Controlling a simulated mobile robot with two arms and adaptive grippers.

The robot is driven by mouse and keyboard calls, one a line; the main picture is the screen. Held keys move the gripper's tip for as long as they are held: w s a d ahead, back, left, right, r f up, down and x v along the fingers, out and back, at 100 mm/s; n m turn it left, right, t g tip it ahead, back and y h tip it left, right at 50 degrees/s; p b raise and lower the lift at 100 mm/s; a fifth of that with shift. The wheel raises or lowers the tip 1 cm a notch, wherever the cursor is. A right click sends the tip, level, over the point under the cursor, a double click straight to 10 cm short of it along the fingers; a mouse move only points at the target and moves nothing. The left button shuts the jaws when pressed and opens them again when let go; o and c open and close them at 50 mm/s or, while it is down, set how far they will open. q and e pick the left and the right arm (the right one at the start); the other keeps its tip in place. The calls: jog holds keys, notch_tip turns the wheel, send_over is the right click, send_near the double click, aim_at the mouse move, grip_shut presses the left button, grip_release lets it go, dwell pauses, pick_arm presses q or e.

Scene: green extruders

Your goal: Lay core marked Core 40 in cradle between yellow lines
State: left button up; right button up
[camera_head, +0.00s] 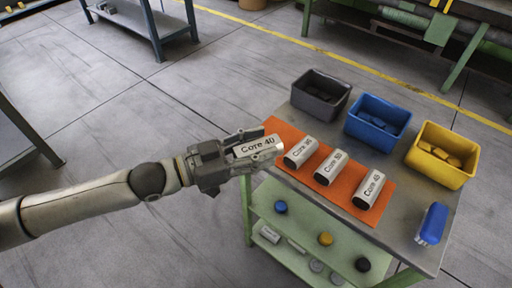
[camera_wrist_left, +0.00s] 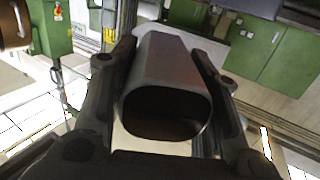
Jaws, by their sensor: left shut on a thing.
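The core marked Core 40 (camera_head: 259,147) is a light metal tube with a black label. My left gripper (camera_head: 240,152) is shut on it and holds it level over the left edge of the orange mat. In the left wrist view the core (camera_wrist_left: 168,85) sits between the two dark fingers (camera_wrist_left: 165,75), its hollow end towards the camera. Several similar cores lie on the orange mat (camera_head: 330,198), such as the one marked Core 45 (camera_head: 369,189). No cradle with yellow lines can be made out. My right gripper is not in view.
A green cart (camera_head: 415,245) carries the mat, a black bin (camera_head: 320,95), a blue bin (camera_head: 377,120), a yellow bin (camera_head: 441,155) and a blue object (camera_head: 432,224). Its lower shelf (camera_head: 300,240) holds small parts. A yellow floor line (camera_head: 350,60) runs behind.

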aim_at(233, 151)
pick_arm(q)
jog(key=shift+r+m+g, duration=0.15)
jog(key=shift+m+g, duration=0.25)
jog(key=shift+s+a+m+g+h, duration=0.15)
jog(key=shift+a+m+g+h, duration=0.55)
jog(key=shift+g, duration=0.4)
jog(key=shift+s+a+m+g, duration=0.15)
jog(key=shift+a+m+g, duration=0.35)
jog(key=shift+g, duration=0.4)
jog(key=shift+s+a+m+g, duration=0.15)
jog(key=shift+a+m+g, duration=0.15)
jog(key=shift+m+g, duration=0.5)
